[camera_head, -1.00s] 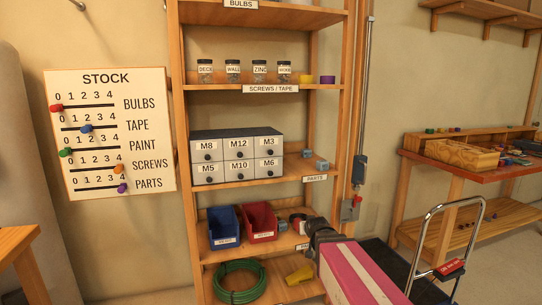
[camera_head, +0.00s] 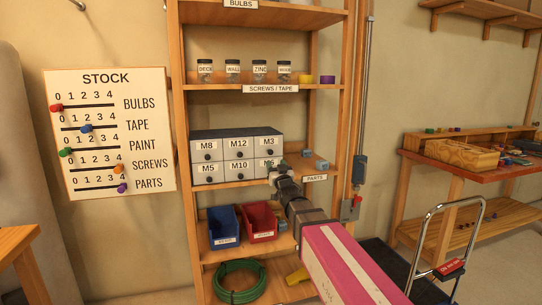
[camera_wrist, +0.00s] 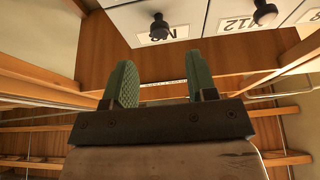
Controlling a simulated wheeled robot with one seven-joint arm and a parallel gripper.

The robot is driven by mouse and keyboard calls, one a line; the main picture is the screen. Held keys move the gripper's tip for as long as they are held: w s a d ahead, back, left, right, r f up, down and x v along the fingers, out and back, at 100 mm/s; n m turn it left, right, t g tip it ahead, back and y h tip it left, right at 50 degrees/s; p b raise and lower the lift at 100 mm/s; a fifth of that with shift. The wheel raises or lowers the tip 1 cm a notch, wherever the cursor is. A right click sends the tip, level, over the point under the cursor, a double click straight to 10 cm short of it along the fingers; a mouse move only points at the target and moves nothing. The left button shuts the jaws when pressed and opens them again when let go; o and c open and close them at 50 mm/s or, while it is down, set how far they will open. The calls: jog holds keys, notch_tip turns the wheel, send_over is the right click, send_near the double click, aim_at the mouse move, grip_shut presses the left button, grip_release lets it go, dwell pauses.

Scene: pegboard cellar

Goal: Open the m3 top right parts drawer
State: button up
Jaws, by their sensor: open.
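The grey parts cabinet (camera_head: 237,157) with white drawer fronts stands on a middle shelf. Its M3 drawer (camera_head: 259,142) is at the top right, looks shut, and has a dark round knob. In the wrist view, which shows the fronts upside down, the M3 drawer's knob (camera_wrist: 159,26) is at the top, beyond the fingertips. My gripper (camera_head: 275,166) is in front of the cabinet's lower right, below the M3 knob, and partly hides the M6 drawer. In the wrist view my gripper (camera_wrist: 166,78) has its two green fingers apart with nothing between them.
Small blue-grey blocks (camera_head: 321,165) lie on the shelf right of the cabinet. A blue bin (camera_head: 223,227) and a red bin (camera_head: 260,221) stand on the shelf below. The wooden rack's right post (camera_head: 341,110) is close to my arm. A hand truck (camera_head: 445,235) stands at the right.

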aim_at(271, 153)
jog(key=x, duration=0.8)
grip_shut()
jog(key=shift+s, duration=0.15)
